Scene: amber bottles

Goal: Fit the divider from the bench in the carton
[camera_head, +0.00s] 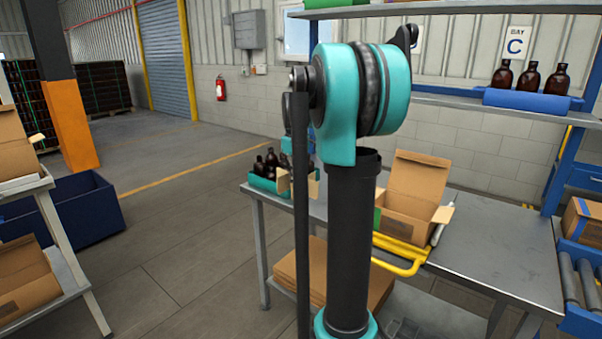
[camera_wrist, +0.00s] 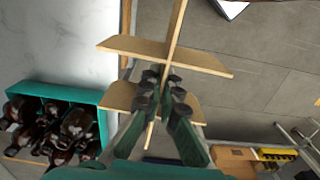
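The divider (camera_wrist: 170,50) is made of crossed tan cardboard panels. In the wrist view my gripper (camera_wrist: 162,97) has its fingers closed on one panel, with the cross panels on either side. In the head view my arm hides most of the gripper, and tan pieces of the divider (camera_head: 283,181) show beside the arm, close to the teal crate. The carton (camera_head: 408,211) stands on the bench (camera_head: 490,253) with its flaps up, right of my arm and apart from the divider. Its inside is mostly hidden.
A teal crate (camera_wrist: 103,125) of amber bottles stands beside the divider on the bench's left end. A yellow tubular frame (camera_head: 402,262) is at the carton's front. A shelf with bottles in a blue tray (camera_head: 527,101) hangs above. The bench's right part is clear.

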